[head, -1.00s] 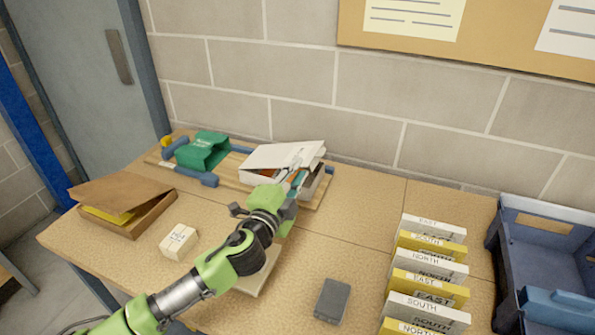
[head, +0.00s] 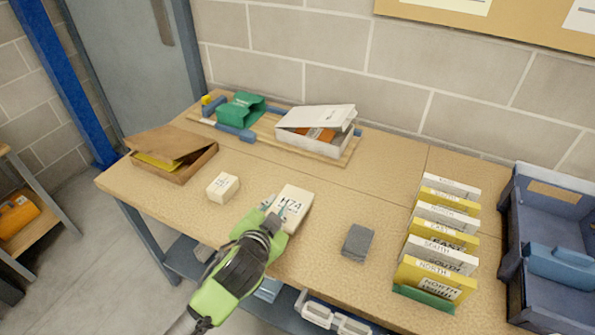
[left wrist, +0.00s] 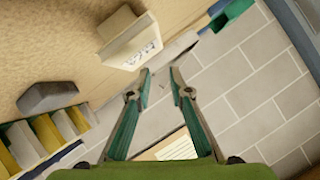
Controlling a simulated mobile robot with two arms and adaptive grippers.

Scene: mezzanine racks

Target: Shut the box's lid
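A white box (head: 297,139) stands at the back of the bench on a wooden board; its lid (head: 318,117) is tilted, partly open, with orange contents (head: 322,135) showing under the front edge. A brown box (head: 185,172) at the left also has a tilted, part-open lid (head: 160,142), with yellow contents inside. My left gripper (head: 276,210) is in front of the white box, by a cream carton marked H7A (head: 297,200). In the left wrist view the left gripper (left wrist: 160,73) has its fingers apart with nothing between them. My right gripper is not in view.
A small cream carton (head: 223,186) and a grey block (head: 357,242) lie on the bench. A green holder (head: 241,108) sits beside the white box. Labelled yellow and white cards (head: 437,270) and a blue bin (head: 545,265) are at the right. The bench between the cartons and the white box is clear.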

